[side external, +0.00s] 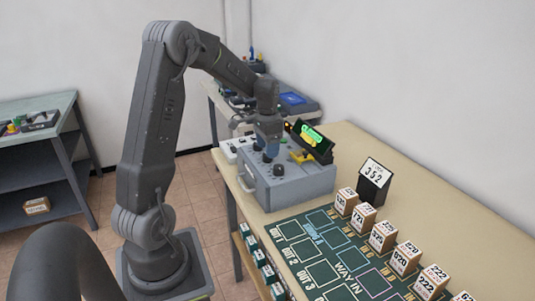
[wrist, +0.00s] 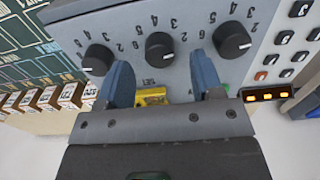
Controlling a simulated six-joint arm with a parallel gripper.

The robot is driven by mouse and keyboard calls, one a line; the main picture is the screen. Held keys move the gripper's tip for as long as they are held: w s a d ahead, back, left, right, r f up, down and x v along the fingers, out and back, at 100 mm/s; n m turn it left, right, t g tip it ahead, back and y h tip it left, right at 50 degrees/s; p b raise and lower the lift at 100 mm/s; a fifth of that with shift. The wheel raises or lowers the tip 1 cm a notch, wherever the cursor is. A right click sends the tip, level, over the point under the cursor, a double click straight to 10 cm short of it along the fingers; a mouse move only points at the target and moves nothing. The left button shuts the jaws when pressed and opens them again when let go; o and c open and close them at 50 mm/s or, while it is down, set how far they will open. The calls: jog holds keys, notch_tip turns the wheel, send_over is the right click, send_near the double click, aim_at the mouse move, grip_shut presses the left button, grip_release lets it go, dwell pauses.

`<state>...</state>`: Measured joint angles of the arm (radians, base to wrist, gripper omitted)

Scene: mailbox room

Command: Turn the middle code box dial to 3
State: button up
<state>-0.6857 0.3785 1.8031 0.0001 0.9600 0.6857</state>
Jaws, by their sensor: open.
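The grey code box (side external: 300,186) stands on the bench in the side view. Its face fills the top of the wrist view, with three black dials in a row. The middle dial (wrist: 159,46) has numbers printed around it; its exact setting is too small to tell. The other dials are on the left (wrist: 98,60) and right (wrist: 233,40). In the side view my gripper (side external: 270,154) hangs over the box top.
A lit green display (side external: 312,135) and a yellow part (side external: 302,157) sit at the box's back. A black card stand (side external: 374,182) appears to read 352. Several numbered parcels (side external: 383,236) line the green mat (side external: 312,246). Keypad buttons (wrist: 287,54) lie right of the dials.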

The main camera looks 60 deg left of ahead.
jog(key=shift+f, duration=1.4)
jog(key=shift+c, duration=0.2)
jog(key=c, duration=0.9)
